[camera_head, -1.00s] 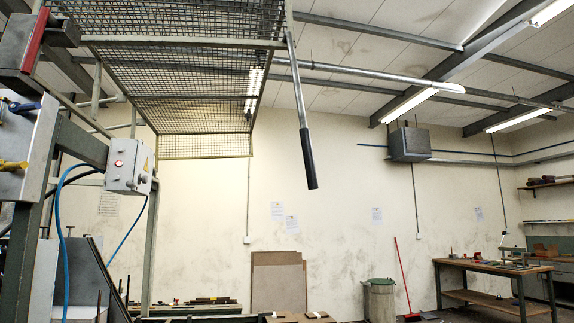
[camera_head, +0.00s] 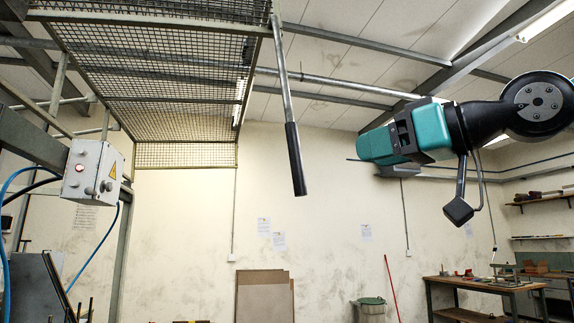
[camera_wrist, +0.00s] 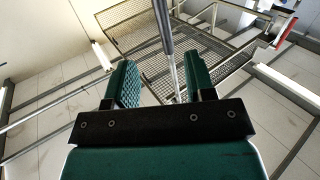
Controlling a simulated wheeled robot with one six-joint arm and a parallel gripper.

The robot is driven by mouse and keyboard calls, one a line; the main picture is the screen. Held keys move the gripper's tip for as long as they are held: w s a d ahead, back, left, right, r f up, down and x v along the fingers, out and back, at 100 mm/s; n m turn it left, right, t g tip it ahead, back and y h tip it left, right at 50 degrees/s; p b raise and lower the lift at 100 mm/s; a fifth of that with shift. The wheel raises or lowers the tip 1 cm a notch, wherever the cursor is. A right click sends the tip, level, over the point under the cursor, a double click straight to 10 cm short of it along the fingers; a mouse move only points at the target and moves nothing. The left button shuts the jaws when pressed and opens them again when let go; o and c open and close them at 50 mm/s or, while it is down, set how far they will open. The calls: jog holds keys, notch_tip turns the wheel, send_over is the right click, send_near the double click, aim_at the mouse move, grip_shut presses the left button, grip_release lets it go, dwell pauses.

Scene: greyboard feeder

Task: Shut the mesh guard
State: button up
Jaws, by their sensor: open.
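The mesh guard (camera_head: 165,75) is raised overhead at the upper left, its wire panels in a steel frame. It also shows in the wrist view (camera_wrist: 135,20). Its handle, a steel bar with a black grip (camera_head: 295,158), hangs down from the guard's right corner. My gripper (camera_head: 368,146) is to the right of the black grip, apart from it, and points left. In the wrist view, the green fingers of my gripper (camera_wrist: 160,72) are spread, and the handle (camera_wrist: 165,25) shows in line with the gap between them, beyond the fingers. Nothing is held.
A grey control box (camera_head: 93,171) with a red light and blue hose stands at the left on the machine frame. Boards (camera_head: 264,298) lean on the back wall beside a bin (camera_head: 370,308). A workbench (camera_head: 480,284) is at the right. Air around the grip looks clear.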

aim_at(301, 159)
jog(key=p+x, duration=0.2)
jog(key=x, duration=0.3)
jog(key=r+p+x, duration=0.1)
jog(key=p+x, duration=0.2)
jog(key=x, duration=0.3)
jog(key=r+p+x, duration=0.1)
jog(key=p+x, duration=0.1)
jog(key=x, duration=0.3)
jog(key=shift+a, duration=0.3)
jog(key=shift+w+a, duration=0.25)
jog(key=shift+c, duration=0.3)
grip_shut()
jog(key=shift+f, duration=0.2)
